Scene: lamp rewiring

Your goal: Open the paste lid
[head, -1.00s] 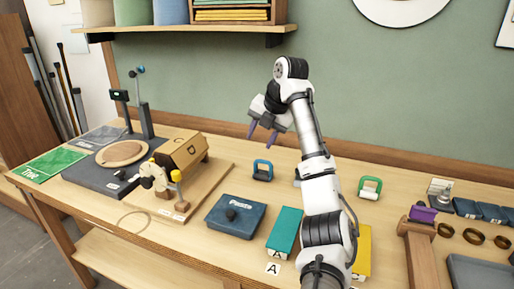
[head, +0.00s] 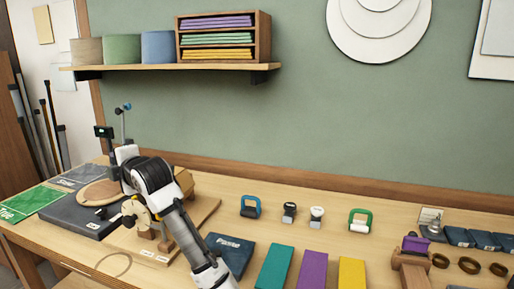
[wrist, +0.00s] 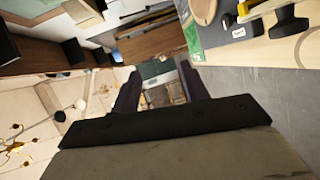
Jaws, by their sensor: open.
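The blue paste box (head: 236,252) lies on the bench in the head view, marked "Paste". My arm crosses its left side, and its lid knob is not visible. My gripper (wrist: 158,80) shows in the wrist view with two dark fingers spread apart and nothing between them. It points past the bench edge toward the room, away from the paste box.
A dark slab with a wooden disc (head: 100,193) and a green card (head: 36,199) lie at left. Teal (head: 275,267), purple (head: 313,270) and yellow (head: 352,273) blocks stand right of the paste box. A row of small clamp-like pieces stands behind them.

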